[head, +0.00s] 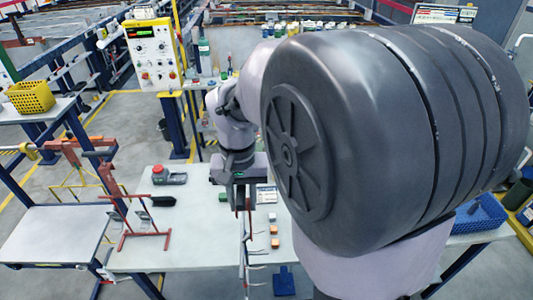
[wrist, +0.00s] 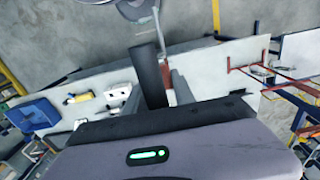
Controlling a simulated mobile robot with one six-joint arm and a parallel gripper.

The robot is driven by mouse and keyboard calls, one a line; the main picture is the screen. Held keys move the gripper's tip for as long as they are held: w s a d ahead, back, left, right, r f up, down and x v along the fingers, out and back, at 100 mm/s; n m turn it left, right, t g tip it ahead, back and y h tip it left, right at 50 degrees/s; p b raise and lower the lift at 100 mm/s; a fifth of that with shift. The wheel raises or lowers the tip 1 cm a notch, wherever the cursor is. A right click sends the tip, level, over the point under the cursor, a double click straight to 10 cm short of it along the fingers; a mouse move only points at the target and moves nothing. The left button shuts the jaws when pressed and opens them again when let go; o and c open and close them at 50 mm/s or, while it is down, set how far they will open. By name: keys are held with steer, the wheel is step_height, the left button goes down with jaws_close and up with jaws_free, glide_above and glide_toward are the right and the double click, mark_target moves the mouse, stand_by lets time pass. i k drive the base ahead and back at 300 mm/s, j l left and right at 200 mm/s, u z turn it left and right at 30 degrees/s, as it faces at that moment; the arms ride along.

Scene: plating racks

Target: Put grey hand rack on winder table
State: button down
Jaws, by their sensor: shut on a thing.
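My gripper (head: 243,203) points down over the pale table (head: 200,258) in the middle of the head view. It is shut on the grey hand rack (head: 246,260), a thin upright frame with several small hooks, which hangs below the jaws. The rack's top is hidden by the jaws, and I cannot tell whether its lower end touches anything. In the wrist view my gripper (wrist: 165,82) shows dark jaws over the table; the held rack is hard to make out there. No label shows which table is the winder table.
A red rack (head: 141,232) stands on the table left of my gripper, near a black-handled brush (head: 161,201) and a device with a red button (head: 160,174). Small orange blocks (head: 274,237) lie to the right. A lower-left table (head: 55,235) has a bare top.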

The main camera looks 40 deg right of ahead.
mark_target(215, 235)
steer(key=i, duration=0.95)
